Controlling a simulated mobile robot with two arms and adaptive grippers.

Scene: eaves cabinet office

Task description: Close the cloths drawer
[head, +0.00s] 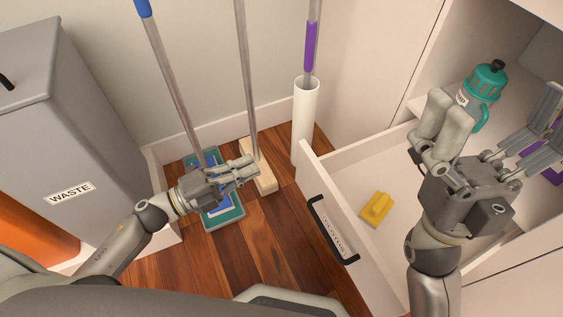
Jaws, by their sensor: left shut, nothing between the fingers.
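The drawer (317,183) is pulled out at the right, with a pale front, a black handle (330,232) and a small label too small to read. A yellow item (377,208) lies on its floor. My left gripper (252,168) is shut and empty, left of the drawer front and apart from it, in front of the mop and broom. My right gripper (494,105) is open, with its fingers spread, above the right part of the drawer. It hides part of the drawer's inside.
A teal-topped bottle (486,82) stands on a shelf behind my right gripper. A grey waste bin (75,120) stands at the left. A mop (222,216), a broom (264,176) and a white tube (305,120) stand along the wall. Wooden floor (270,245) shows before the drawer.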

